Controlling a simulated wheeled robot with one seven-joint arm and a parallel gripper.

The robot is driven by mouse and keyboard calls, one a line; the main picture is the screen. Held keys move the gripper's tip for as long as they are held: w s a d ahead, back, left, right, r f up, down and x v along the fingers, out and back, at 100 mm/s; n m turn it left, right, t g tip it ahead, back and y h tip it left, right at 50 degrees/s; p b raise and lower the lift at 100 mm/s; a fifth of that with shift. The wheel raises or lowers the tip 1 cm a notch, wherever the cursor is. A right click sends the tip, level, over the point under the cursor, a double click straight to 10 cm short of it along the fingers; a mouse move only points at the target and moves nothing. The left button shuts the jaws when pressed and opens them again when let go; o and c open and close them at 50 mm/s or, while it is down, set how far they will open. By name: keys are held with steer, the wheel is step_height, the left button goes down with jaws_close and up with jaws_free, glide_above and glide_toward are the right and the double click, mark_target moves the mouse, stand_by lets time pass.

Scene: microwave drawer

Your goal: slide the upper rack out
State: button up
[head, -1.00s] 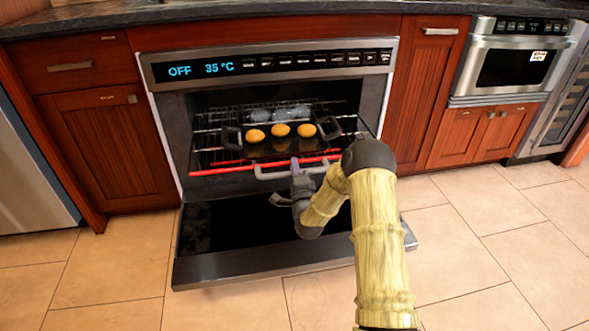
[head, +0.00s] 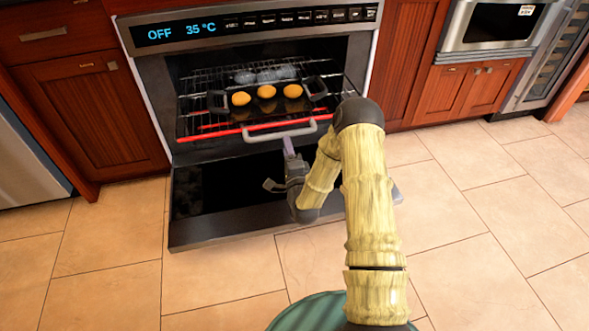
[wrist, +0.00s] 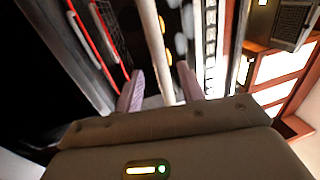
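The oven rack (head: 195,132) has a red front edge and a grey handle (head: 252,134); its front stands in the oven opening. A dark tray (head: 284,106) with three orange round items sits on it. My gripper (head: 288,142) is just in front of and below the handle in the head view. In the wrist view its two purple fingers (wrist: 160,80) are spread, with the pale handle bar (wrist: 151,30) appearing between them and clear space on both sides. Whether the bar lies at the fingertips' depth I cannot tell.
The oven door (head: 230,231) is folded down under my gripper and forearm. Wooden cabinets (head: 86,120) flank the oven. A smaller appliance (head: 492,25) is at the upper right. The tiled floor (head: 470,220) to the right is clear.

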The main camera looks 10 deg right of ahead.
steer(key=s+f, duration=0.1)
steer(key=s, duration=0.8)
steer(key=shift+f, duration=0.35)
